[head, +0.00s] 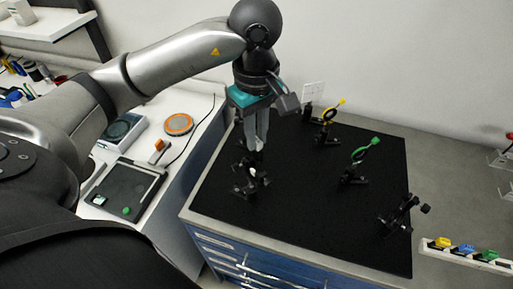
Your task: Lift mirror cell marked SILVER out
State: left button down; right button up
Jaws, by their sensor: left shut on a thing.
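My left gripper (257,146) points straight down over the left part of the black breadboard (300,235). Its fingers are shut on a small mirror cell at the top of a dark optical mount (251,184). The fingers hide most of the cell, and no SILVER marking can be read. I cannot tell whether the cell is still seated in the mount or clear of it. My right gripper is not in view.
On the breadboard stand mounts with a yellow ring (340,102) and a green ring (367,148), and a dark mount (400,213) at right. A tray (127,187) lies at left. A white rack (468,253) holds coloured pieces.

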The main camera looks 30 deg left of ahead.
pick_arm(q)
notch_tip(320, 180, up, 14)
jog(key=p, duration=0.2)
